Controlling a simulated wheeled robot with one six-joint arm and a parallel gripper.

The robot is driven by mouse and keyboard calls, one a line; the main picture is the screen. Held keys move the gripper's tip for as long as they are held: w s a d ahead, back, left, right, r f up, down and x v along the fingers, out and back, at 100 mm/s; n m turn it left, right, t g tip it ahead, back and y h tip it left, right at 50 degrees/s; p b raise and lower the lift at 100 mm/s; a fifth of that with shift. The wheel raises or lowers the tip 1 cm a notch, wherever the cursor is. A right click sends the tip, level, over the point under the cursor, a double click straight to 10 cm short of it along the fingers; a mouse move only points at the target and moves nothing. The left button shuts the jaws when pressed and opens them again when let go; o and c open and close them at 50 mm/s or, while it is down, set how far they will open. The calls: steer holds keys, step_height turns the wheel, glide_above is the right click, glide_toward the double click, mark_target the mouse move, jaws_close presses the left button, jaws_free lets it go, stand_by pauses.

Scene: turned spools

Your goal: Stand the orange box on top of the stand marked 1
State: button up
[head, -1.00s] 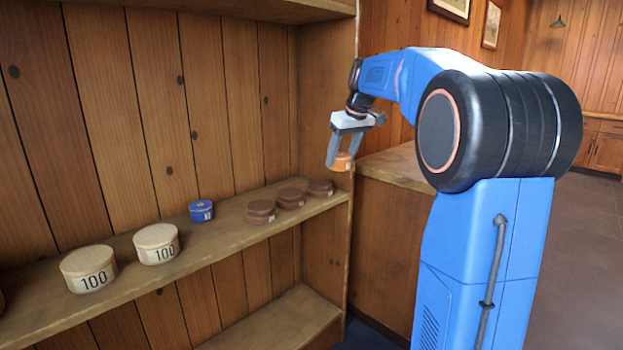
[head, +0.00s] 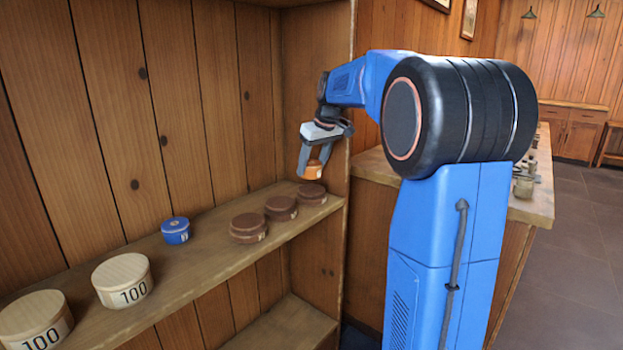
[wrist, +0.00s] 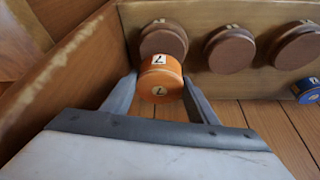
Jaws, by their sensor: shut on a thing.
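The orange box (head: 313,171) is a small round box held between the fingers of my gripper (head: 312,160). In the wrist view the orange box (wrist: 160,78) sits upright between both fingertips, with small dark marks on pale labels. Three round brown stands stand in a row on the shelf: a near one (head: 249,228), a middle one (head: 281,208) and a far one (head: 312,193) by the end panel. In the head view the box shows just above the far stand; in the wrist view it overlaps that stand's edge (wrist: 163,38). The stands' small labels are not readable.
A blue round box (head: 176,231) stands left of the brown stands. Two pale round boxes marked 100, one (head: 122,280) and another (head: 35,318), stand nearer. The shelf's end panel (head: 325,150) rises close beside my gripper. A wooden counter (head: 375,165) lies beyond it.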

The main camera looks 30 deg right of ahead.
mark_target(312, 177)
steer(key=shift+f, duration=2.1)
steer(key=shift+f, duration=0.1)
steer(key=o, duration=1)
steer(key=shift+o, duration=0.2)
steer(key=v, duration=1.2)
steer(key=s+a+f, duration=0.4)
steer(key=s+a, duration=0.2)
steer(key=s, duration=0.3)
steer(key=s+a+f+m, duration=0.1)
steer(key=s+a+f, duration=0.4)
steer(key=s, duration=0.3)
steer(key=s+a+f, duration=0.4)
steer(key=s+a, duration=0.2)
steer(key=s, duration=0.3)
steer(key=s+a+f, duration=0.2)
steer(key=s+f, duration=0.7)
steer(key=f, duration=0.1)
steer(key=shift+a+m+h, duration=0.2)
steer(key=shift+m+h, duration=0.1)
steer(key=shift+m, duration=0.1)
